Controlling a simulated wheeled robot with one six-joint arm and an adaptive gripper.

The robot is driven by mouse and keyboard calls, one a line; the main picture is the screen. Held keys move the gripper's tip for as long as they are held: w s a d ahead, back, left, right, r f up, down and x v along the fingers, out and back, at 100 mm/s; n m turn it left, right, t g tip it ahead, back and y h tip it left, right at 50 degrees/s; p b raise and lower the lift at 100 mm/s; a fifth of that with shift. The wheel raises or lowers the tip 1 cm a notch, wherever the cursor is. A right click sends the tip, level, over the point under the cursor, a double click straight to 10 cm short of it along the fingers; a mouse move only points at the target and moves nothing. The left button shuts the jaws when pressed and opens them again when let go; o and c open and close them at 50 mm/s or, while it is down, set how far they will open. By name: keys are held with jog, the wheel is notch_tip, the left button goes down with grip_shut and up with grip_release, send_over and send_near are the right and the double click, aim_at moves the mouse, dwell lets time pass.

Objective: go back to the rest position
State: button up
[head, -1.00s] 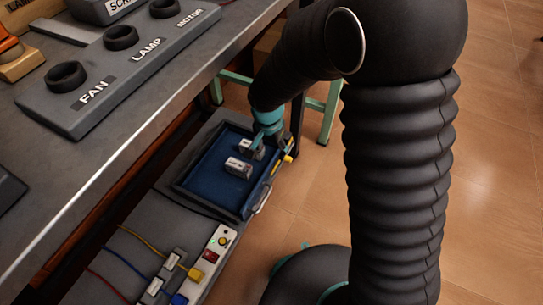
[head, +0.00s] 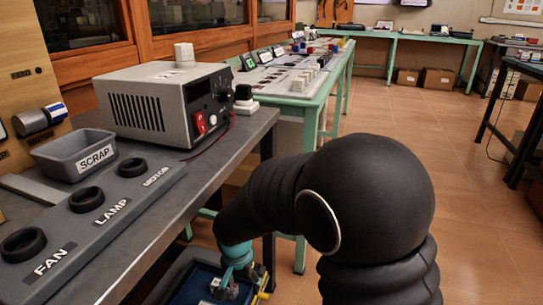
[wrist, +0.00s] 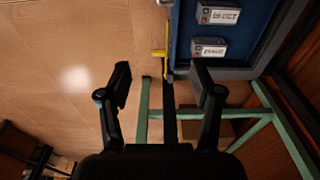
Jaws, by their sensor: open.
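My gripper (wrist: 162,72) is open in the wrist view, with its two black fingers apart and nothing between them. In the head view my gripper (head: 234,268) is low, at the end of my bent black arm, by the blue drawer or tray (head: 190,290). Two labelled grey-white blocks, an upper one (wrist: 218,14) and a lower one (wrist: 209,48), lie inside the blue tray (wrist: 183,25), beyond the fingertips and apart from them. In the head view the gripper partly hides the tray's contents.
The grey bench (head: 150,215) at left carries a SCRAP bin (head: 75,155), a panel with FAN, LAMP and MOTOR rings (head: 90,205) and a power supply (head: 165,105). A green-framed table (head: 310,100) stands behind. Open tiled floor (head: 460,190) lies to the right.

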jog(key=s+d+r+n+t+p, duration=0.1)
jog(key=s+d+r+t, duration=0.1)
jog(key=s+d+r, duration=0.6)
jog(key=s+d+r+n+t+p, duration=0.1)
jog(key=s+d+r, duration=0.7)
jog(key=d+r, duration=0.8)
jog(key=shift+d+n+t+p, duration=0.4)
jog(key=shift+d+t+p, duration=0.3)
jog(key=shift+t+p, duration=0.1)
jog(key=shift+r, duration=0.1)
dwell(0.6)
